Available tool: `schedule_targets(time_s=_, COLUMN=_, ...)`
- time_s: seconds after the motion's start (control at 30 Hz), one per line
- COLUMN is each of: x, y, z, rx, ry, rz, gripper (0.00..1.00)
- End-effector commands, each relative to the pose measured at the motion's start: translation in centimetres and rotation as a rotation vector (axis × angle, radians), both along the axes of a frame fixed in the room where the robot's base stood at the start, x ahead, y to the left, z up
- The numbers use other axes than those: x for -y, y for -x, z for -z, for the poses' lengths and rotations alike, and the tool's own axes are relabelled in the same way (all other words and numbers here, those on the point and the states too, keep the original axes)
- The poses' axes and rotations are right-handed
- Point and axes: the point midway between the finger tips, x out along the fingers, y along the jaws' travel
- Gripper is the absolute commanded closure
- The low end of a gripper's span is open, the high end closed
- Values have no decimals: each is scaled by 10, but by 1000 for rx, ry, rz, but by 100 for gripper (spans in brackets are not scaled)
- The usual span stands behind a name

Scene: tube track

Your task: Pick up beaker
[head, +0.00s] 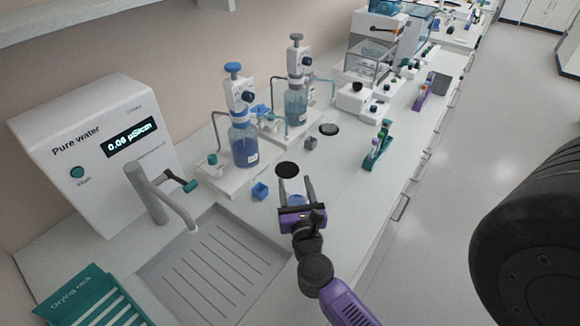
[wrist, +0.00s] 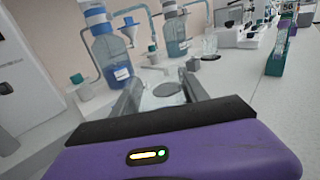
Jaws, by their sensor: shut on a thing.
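My gripper (head: 296,187) is over the bench beside the sink, its two fingers pointing away from me. It is shut on a clear glass beaker (wrist: 160,100), which sits between the fingers in the wrist view and is hard to make out. In the head view only a bluish patch of it shows between the fingers, and the palm hides the rest. I cannot tell whether its base touches the bench. A black disc (head: 287,169) lies just beyond the fingertips. Another clear glass vessel (head: 329,123) stands farther back at a second black disc; it also shows in the wrist view (wrist: 209,46).
The sink (head: 215,265) and tap (head: 160,190) are nearer left. A green tube rack (head: 378,150) stands right, near the bench edge.

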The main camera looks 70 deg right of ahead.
Motion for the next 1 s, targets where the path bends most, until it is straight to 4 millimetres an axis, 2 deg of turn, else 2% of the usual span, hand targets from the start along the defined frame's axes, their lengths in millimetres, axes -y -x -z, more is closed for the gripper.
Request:
schedule_targets(time_s=0.03, x=-16, y=9, z=6, rx=-2, ry=-2, rz=-3, gripper=94)
schedule_targets(time_s=0.1, x=-35, y=21, z=7, rx=-2, ry=-3, rz=-3, gripper=94)
schedule_targets(time_s=0.6, x=-164, y=100, z=9, rx=-3, ry=-4, rz=-3, gripper=94)
schedule_targets(time_s=0.8, x=-204, y=125, z=6, rx=-2, ry=-3, rz=-2, gripper=94)
schedule_targets(time_s=1.0, x=-227, y=139, z=3, rx=-1, ry=-2, rz=-2, gripper=94)
